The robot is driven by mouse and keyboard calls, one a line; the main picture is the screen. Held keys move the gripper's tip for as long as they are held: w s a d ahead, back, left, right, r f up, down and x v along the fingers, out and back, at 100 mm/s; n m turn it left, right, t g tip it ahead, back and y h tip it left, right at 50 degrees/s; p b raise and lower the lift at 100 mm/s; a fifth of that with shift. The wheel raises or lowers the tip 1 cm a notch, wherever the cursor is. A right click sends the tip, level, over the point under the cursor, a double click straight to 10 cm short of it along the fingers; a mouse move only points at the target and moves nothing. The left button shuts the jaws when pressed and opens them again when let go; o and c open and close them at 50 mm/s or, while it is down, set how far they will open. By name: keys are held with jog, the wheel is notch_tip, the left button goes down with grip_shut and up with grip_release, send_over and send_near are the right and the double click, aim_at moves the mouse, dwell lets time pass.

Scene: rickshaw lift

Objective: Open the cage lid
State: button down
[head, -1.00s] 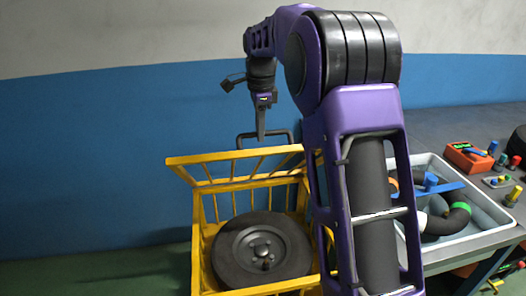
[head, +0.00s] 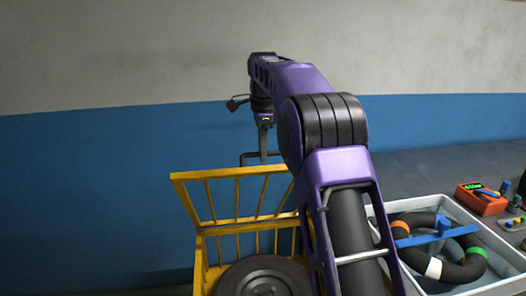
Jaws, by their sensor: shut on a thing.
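The yellow cage (head: 202,278) stands low in the middle of the head view, with its barred yellow lid (head: 235,175) raised and tilted back at the rear. A dark wheel (head: 262,278) lies inside the cage, cut off by the bottom edge. A dark handle (head: 249,155) sticks up from the lid's top edge. My gripper (head: 263,150) points down and is shut on this handle. My arm hides the right part of the lid and cage.
A grey table on the right bears a pale tray (head: 497,240) with a dark ring (head: 412,259) and blue pieces. An orange device (head: 481,199) lies behind the tray. A blue and grey wall stands behind the cage.

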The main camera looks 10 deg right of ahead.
jog(key=shift+f, duration=0.35)
jog(key=c, duration=1.2)
grip_release()
jog(key=shift+c, duration=0.2)
jog(key=o, duration=0.4)
jog(key=shift+w, duration=0.25)
jog(key=shift+o, duration=0.2)
jog(key=shift+r, duration=0.1)
